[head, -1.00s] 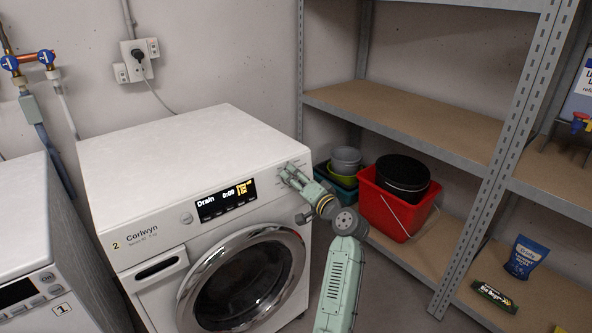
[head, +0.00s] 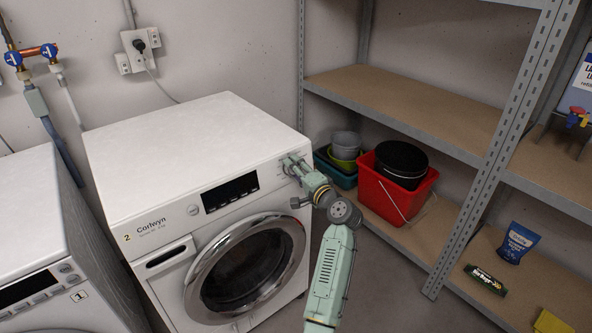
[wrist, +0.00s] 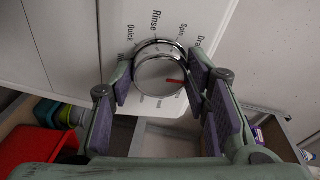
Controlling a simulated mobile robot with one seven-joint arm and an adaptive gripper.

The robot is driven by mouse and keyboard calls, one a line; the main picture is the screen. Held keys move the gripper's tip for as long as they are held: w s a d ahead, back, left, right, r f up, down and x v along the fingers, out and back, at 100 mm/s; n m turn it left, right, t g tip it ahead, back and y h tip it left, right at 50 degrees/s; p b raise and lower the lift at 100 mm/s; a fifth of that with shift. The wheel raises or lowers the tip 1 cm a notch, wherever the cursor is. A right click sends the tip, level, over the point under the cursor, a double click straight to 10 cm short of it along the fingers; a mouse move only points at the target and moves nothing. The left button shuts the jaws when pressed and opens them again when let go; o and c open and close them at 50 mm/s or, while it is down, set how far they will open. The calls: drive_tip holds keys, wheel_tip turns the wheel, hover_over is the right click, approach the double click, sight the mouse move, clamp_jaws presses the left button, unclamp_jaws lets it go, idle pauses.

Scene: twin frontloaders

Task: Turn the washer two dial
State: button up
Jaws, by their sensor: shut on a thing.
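Washer two (head: 150,160) is the white front-loader marked 2 and Corlwyn in the head view. Its display (head: 230,193) is dark. My gripper (head: 287,162) is at the right end of its control panel and covers the dial there. In the wrist view the round silver dial (wrist: 158,72) sits between the purple finger pads of my gripper (wrist: 160,80), which is shut on it. A red mark on the dial points right in the picture, below the label that starts "Dra". Quick, Rinse and Spin are printed around it; lower labels are partly hidden.
Washer one (head: 40,220) stands at the left. A metal shelf (head: 410,110) at the right holds a red bucket (head: 385,195) with a black tub, close to my arm. The round glass door (head: 245,265) of washer two is shut below the panel.

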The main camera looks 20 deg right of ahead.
drive_tip(key=o, duration=1.2)
drive_tip(key=shift+c, duration=0.2)
drive_tip(key=v, duration=1.2)
